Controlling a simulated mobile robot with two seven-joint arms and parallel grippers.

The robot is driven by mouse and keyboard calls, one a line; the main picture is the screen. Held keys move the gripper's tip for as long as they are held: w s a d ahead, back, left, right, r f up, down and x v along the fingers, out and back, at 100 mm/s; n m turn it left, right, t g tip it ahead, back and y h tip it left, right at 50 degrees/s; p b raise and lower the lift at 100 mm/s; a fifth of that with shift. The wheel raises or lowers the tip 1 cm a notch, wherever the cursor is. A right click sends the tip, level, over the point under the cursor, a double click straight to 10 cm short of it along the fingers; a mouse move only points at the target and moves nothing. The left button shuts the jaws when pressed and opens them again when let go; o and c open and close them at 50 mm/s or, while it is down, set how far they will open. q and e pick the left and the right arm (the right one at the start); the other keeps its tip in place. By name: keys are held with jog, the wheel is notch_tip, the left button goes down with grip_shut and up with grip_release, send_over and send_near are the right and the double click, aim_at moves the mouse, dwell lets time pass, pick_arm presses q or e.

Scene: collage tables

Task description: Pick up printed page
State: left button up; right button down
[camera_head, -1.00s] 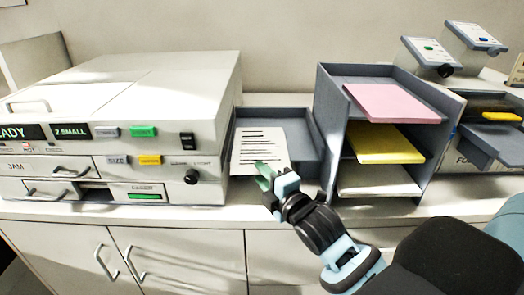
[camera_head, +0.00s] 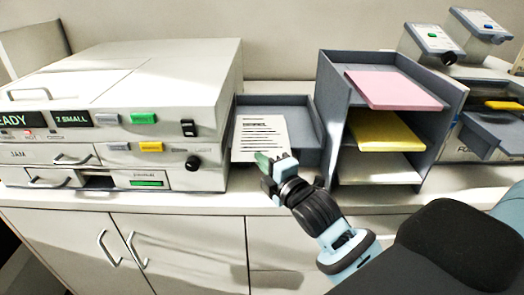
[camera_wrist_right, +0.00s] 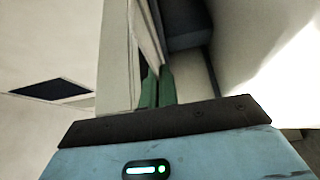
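The printed page (camera_head: 262,133), white with dark lines of text, lies in the grey output tray (camera_head: 306,118) beside the printer in the head view. My right gripper (camera_head: 262,157) is at the page's near edge, with its green fingers close together and the edge between them. In the right wrist view the two green fingers (camera_wrist_right: 158,88) also stand close together, pointing away from the camera. The page's edge is hard to make out there. My left gripper is in neither view.
The white printer (camera_head: 120,100) stands left of the tray. A grey shelf rack (camera_head: 332,115) with pink (camera_head: 393,88), yellow (camera_head: 385,131) and white paper stands close on the right. Cabinet doors (camera_head: 190,255) lie below the counter.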

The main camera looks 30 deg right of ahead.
notch_tip(320, 180, up, 18)
dwell(0.6)
